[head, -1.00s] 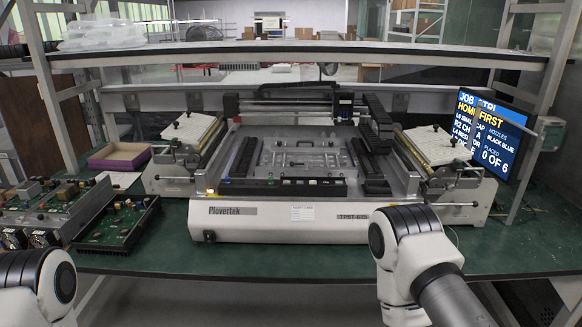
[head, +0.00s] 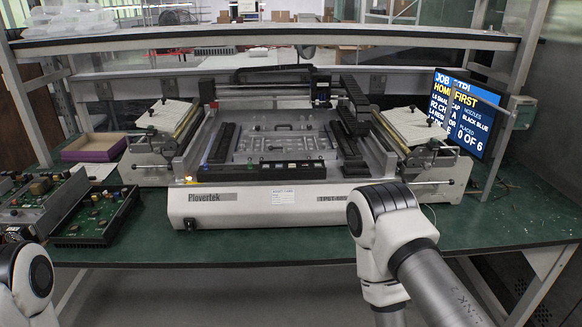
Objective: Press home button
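The white pick-and-place machine (head: 240,215), labelled Plovertek, stands on the green table. A dark strip with several buttons (head: 262,170) runs along its front edge. A small yellow light (head: 188,180) glows at the strip's left end. The button labels are too small to read, so I cannot tell which is the home button. My two arms show at the lower left and lower right, in front of the table. The right arm's upper link overlaps the machine's front right corner in the picture. Neither gripper is in view.
A screen (head: 468,115) at right reads "HOME FIRST" and "0 OF 6". Circuit boards (head: 92,215) lie on the table (head: 300,248) at left, near a purple tray (head: 95,148). Component feeders flank the machine. A shelf (head: 270,40) crosses above it. The table's front strip is clear.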

